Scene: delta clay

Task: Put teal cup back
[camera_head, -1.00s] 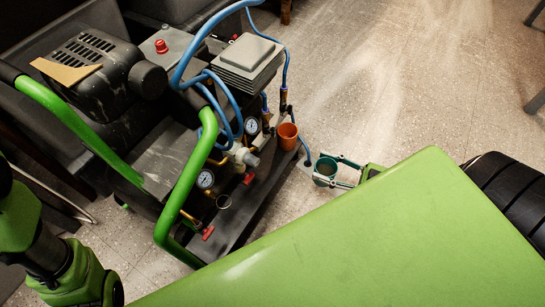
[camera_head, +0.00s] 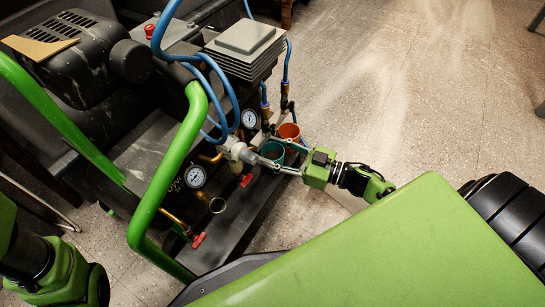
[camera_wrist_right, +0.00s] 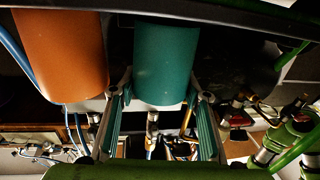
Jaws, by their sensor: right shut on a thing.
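The teal cup (camera_head: 271,153) is between the fingers of my right gripper (camera_head: 269,150) at the front side of the compressor cart, just in front of the orange cup (camera_head: 289,132). The right gripper is shut on the teal cup. In the right wrist view the teal cup (camera_wrist_right: 167,62) hangs between the two fingers, and the orange cup (camera_wrist_right: 62,55) is beside it on the left with a gap. Whether the teal cup touches a holder cannot be told. My left arm shows at the lower left of the head view; its gripper is out of view.
An empty ring holder (camera_head: 217,205) is on the cart, nearer than the teal cup. Gauges (camera_head: 195,176), red valve handles (camera_head: 199,240), blue hoses (camera_head: 232,95) and a green frame bar (camera_head: 170,165) crowd around. The floor (camera_head: 410,110) to the right is clear.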

